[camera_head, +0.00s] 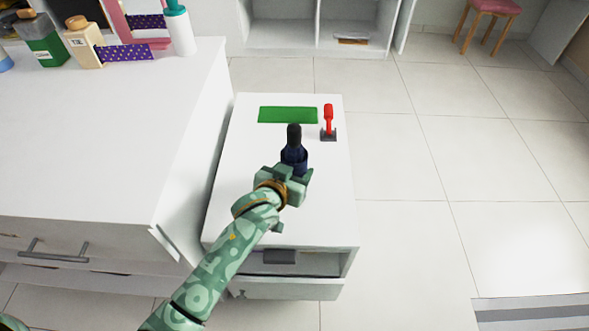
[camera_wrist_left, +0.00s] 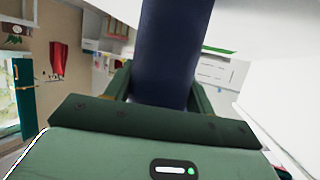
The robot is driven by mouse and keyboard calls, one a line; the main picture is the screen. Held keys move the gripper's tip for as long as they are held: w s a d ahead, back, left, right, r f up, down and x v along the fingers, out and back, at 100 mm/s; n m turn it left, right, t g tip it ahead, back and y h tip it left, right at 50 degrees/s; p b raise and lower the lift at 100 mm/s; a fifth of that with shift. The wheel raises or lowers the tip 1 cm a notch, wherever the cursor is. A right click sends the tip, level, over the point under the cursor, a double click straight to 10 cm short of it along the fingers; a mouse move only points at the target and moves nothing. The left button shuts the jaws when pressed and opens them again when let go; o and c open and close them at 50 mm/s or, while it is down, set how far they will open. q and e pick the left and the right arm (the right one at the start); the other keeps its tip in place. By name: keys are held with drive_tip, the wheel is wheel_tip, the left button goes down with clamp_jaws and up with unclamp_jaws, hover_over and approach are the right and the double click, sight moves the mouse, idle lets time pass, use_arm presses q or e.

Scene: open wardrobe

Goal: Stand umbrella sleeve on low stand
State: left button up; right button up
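The umbrella sleeve (camera_head: 293,157) is a dark blue, narrow upright-looking thing with a black upper end, over the low stand in the head view. It also fills the upper middle of the left wrist view (camera_wrist_left: 168,50). My left gripper (camera_head: 288,178) is around its lower part, with a finger on each side and shut on it. The low stand (camera_head: 325,215) is a small white cabinet with a flat top. I cannot tell whether the sleeve's bottom touches it, as the gripper hides it. My right gripper is not in view.
A green mat (camera_head: 288,115) lies at the stand's far end, beside a red-handled object (camera_head: 328,120) on a dark base. A white dresser (camera_head: 100,140) with bottles stands at left. The stand's right side is clear. An open white wardrobe (camera_head: 281,25) is behind.

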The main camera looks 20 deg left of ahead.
use_arm(q)
drive_tip(key=o, duration=0.3)
drive_tip(key=shift+o, duration=0.2)
drive_tip(key=shift+s+r, duration=0.1)
drive_tip(key=shift+r, duration=0.1)
drive_tip(key=p+v, duration=0.6)
drive_tip(key=v, duration=0.6)
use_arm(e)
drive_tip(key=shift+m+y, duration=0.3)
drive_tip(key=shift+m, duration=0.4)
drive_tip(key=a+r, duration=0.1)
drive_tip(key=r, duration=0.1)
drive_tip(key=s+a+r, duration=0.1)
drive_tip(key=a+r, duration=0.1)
use_arm(q)
drive_tip(key=shift+f, duration=0.1)
